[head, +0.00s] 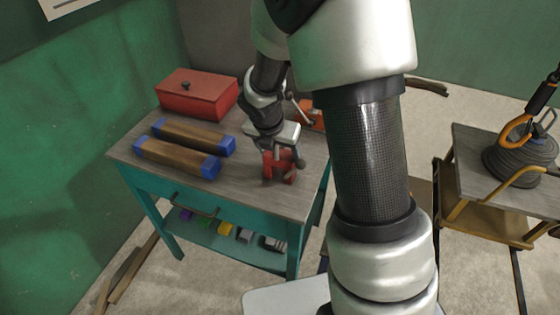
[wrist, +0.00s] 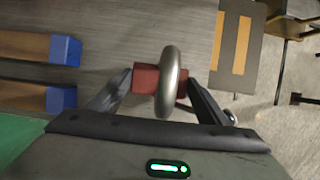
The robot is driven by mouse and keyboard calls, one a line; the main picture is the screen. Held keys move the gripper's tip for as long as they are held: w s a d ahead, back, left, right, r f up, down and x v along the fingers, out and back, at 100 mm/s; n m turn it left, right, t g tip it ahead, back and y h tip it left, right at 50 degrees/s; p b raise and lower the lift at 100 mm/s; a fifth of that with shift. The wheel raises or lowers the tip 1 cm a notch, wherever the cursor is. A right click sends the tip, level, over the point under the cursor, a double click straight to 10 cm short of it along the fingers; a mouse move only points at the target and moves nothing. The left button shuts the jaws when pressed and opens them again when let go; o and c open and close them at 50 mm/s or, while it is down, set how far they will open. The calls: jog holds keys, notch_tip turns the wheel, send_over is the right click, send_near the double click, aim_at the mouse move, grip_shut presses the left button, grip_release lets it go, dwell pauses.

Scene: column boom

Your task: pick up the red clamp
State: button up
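The red clamp (wrist: 145,79) is a red block with a grey metal ring-shaped part (wrist: 170,80) across its middle. In the head view the red clamp (head: 270,168) is at the right part of the workbench top, partly hidden by my gripper (head: 283,158). In the wrist view my gripper (wrist: 160,82) has one finger against each side of the clamp, with no clear gap. I cannot tell whether the clamp touches the bench top or is just above it.
The teal workbench (head: 250,200) also bears a red box (head: 197,97), two wooden bars with blue ends (head: 178,157), and an orange-red item (head: 309,117) behind my gripper. A cart (head: 505,180) with a cable coil stands right. The bench's front right top is clear.

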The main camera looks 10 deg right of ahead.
jog(key=c, duration=1.4)
jog(key=shift+w+r, duration=0.15)
jog(key=shift+r, duration=0.05)
